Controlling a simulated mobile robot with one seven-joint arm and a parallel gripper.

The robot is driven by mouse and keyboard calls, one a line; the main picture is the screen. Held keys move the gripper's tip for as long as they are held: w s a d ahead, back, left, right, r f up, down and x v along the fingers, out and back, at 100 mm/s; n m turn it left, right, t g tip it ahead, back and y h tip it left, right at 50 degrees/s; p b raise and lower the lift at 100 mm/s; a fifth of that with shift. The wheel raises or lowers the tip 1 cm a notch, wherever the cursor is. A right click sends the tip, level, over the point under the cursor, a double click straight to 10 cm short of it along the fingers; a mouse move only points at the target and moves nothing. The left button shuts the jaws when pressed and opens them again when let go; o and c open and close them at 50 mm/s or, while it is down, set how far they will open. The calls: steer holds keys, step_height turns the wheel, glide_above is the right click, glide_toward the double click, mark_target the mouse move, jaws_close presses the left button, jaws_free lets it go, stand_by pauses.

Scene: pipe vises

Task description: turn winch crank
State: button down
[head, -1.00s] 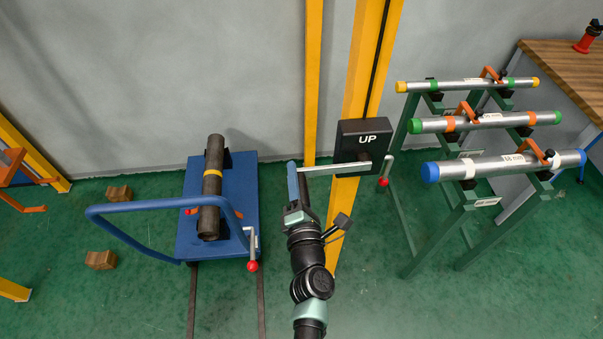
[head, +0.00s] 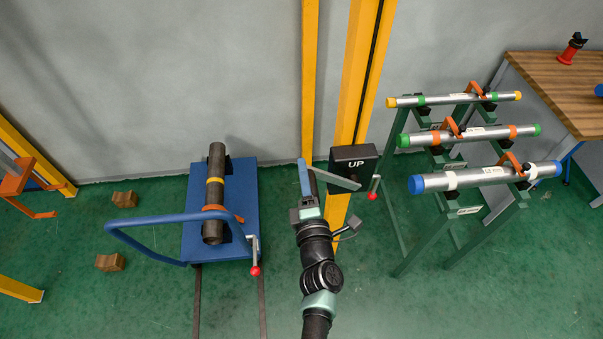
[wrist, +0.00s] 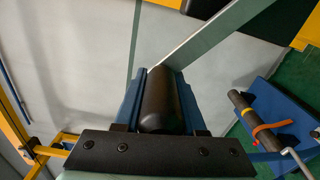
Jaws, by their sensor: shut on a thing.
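The winch is a black box marked UP (head: 353,164) on a yellow post. Its flat grey crank arm (head: 341,182) slants down to the right from my gripper to the box's lower front. My gripper (head: 308,179) is at the outer end of the crank, left of the box. In the wrist view, the blue fingers of my gripper (wrist: 160,110) are shut around the black crank handle (wrist: 159,92). The crank arm (wrist: 205,38) runs from the handle's far end to the upper right. The hub is hidden in the head view.
A red-knobbed lever (head: 373,189) hangs at the box's right side. A pipe rack (head: 437,222) stands right, near a wooden bench (head: 560,90). Left is a blue cart (head: 192,208) with a dark pipe (head: 215,165) and a red-knobbed crank (head: 254,252). Green floor lies between.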

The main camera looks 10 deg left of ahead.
steer(key=shift+w+d, duration=0.1)
steer(key=shift+d, duration=0.45)
steer(key=c, duration=0.5)
jaws_free()
steer(key=shift+f, duration=0.1)
steer(key=shift+a, duration=0.1)
steer(key=shift+s, duration=0.35)
steer(key=v, duration=1.2)
steer(key=shift+s, duration=0.1)
